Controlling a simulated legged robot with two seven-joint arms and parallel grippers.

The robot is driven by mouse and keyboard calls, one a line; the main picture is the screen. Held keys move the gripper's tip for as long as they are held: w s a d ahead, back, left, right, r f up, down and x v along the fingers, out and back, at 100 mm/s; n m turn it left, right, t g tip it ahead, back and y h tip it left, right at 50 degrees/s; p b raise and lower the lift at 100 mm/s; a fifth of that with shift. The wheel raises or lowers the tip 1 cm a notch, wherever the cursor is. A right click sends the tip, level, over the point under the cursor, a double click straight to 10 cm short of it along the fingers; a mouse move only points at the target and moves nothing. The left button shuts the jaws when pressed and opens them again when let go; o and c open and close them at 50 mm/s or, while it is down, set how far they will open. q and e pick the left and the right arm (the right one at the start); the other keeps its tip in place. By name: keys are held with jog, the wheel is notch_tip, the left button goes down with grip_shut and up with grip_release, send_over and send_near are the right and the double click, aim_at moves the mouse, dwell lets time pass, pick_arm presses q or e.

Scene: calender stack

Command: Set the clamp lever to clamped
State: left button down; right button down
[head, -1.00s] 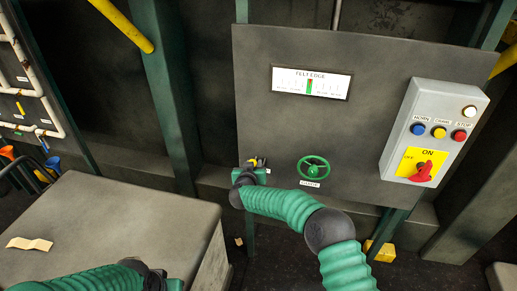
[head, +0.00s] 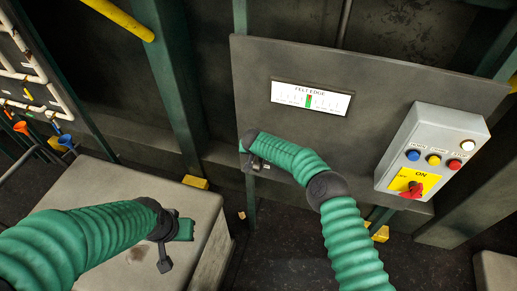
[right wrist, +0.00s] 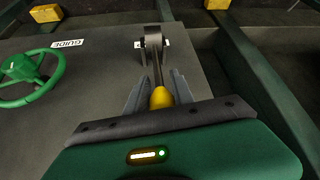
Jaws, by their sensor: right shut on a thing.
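The clamp lever (right wrist: 156,68) shows in the right wrist view as a dark rod with a yellow knob, running from a grey pivot (right wrist: 152,40) on the dark panel. My right gripper (right wrist: 159,96) is shut on the yellow knob, one finger on each side. In the head view my right arm reaches the panel's left edge; its wrist hides most of the gripper and the lever. I cannot read the lever's setting. My left gripper (head: 177,232) is over the grey block at lower left, away from the lever; its fingers are not clear.
A green handwheel (right wrist: 30,77) marked GUIDE is beside the lever; my right arm hides it in the head view. A control box (head: 435,150) with buttons and a red switch is at right. The felt edge gauge (head: 309,97) is above. The grey block (head: 205,215) stands at lower left.

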jog(key=shift+a, duration=0.1)
pick_arm(q)
jog(key=shift+a, duration=0.3)
jog(key=shift+d, duration=0.2)
pick_arm(e)
jog(key=c, duration=1.3)
grip_release()
jog(key=shift+w+d, duration=0.1)
jog(key=shift+d, duration=0.1)
jog(key=shift+c, duration=0.2)
jog(key=shift+o, duration=1.1)
pick_arm(q)
jog(key=shift+w+a+f, duration=0.1)
jog(key=shift+w, duration=0.15)
pick_arm(e)
jog(key=shift+w+a+f, duration=0.1)
jog(key=shift+w, duration=0.05)
pick_arm(q)
notch_tip(320, 180, down, 3)
jog(key=b, duration=0.3)
jog(key=shift+s+f, duration=0.1)
jog(key=shift+f, duration=0.1)
pick_arm(e)
jog(key=v, duration=1.6)
jog(key=shift+a+r, duration=0.2)
jog(key=shift+r, duration=0.2)
